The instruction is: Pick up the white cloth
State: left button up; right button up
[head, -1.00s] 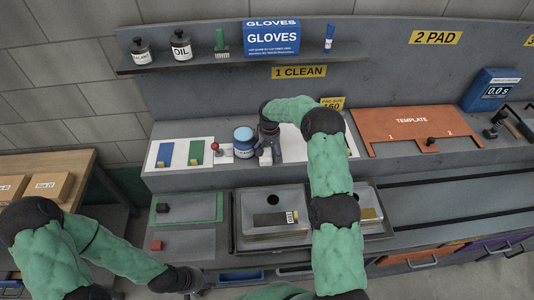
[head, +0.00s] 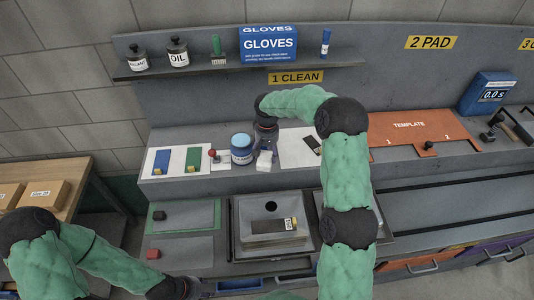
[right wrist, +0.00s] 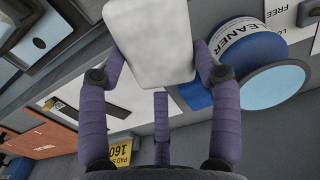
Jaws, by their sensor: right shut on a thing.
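Whether the cloth is clear of the shelf is hard to tell. My left gripper is low at the bottom left, mostly cut off by the frame edge, and its fingers cannot be made out.
The cleaner jar (head: 242,150) stands close to the left of my right gripper. Blue and green pads (head: 177,160) lie on a white board further left. A white sheet (head: 295,150) with a dark item lies to the right. A grey bin (head: 243,235) is in front, below.

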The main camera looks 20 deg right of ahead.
aim_at(266, 165)
pick_arm(q)
jog(key=shift+f+b, duration=0.5)
jog(key=shift+f, duration=0.05)
pick_arm(e)
jog(key=s+a+r, duration=0.1)
jog(key=s, duration=0.1)
jog(key=s+a+r, duration=0.1)
jog(key=s, duration=0.2)
jog(key=s+a+r, duration=0.1)
jog(key=s, duration=0.2)
jog(key=shift+a+r, duration=0.35)
jog(key=shift+r, duration=0.05)
